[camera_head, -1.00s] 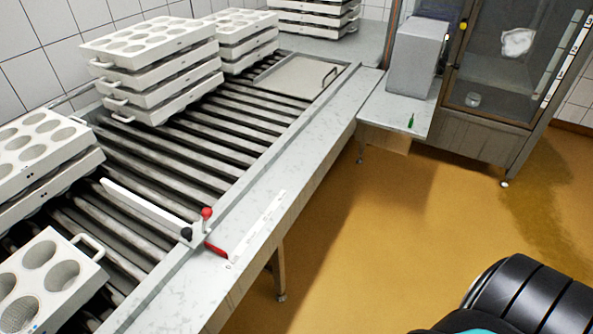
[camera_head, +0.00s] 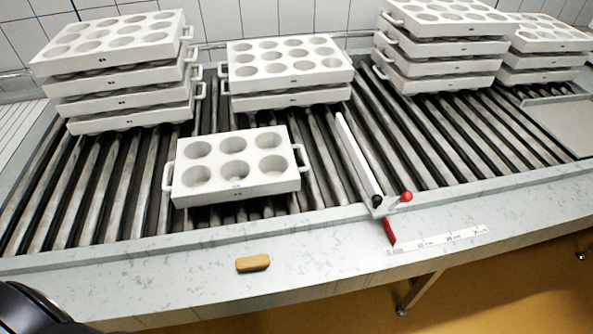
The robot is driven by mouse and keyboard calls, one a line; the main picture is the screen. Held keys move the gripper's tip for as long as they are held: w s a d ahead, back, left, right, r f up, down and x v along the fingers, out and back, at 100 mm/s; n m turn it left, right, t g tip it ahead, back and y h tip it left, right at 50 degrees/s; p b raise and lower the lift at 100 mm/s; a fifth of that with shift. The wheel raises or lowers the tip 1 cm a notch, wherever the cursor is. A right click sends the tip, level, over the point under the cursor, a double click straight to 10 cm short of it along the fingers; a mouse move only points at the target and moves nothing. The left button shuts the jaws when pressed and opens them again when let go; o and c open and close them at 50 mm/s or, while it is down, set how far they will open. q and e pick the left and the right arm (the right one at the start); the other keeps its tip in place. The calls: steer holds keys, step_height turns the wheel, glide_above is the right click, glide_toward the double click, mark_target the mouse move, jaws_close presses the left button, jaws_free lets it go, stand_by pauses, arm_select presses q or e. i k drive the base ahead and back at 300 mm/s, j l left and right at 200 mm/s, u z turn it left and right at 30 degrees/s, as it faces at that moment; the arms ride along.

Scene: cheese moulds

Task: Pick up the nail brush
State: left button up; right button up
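A small tan, wood-coloured block with rounded ends, which looks like the nail brush (camera_head: 253,263), lies on the pale metal ledge in front of the roller conveyor. It lies lengthwise along the ledge, left of the picture's middle; bristles are not visible. Nothing touches it. Neither of my grippers is in view. A dark rounded part of my own body shows in the lower left corner, apart from the brush.
Behind the ledge (camera_head: 130,282), a six-hole white mould (camera_head: 236,190) sits on the rollers (camera_head: 85,190). Stacks of moulds stand behind it. A white stop bar (camera_head: 355,160) with a red knob (camera_head: 406,197), a red handle (camera_head: 389,232) and a white ruler strip (camera_head: 440,241) are to the right.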

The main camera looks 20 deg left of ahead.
mark_target(262, 261)
steer(key=u, duration=1)
steer(key=l+u, duration=0.1)
steer(key=l, duration=0.1)
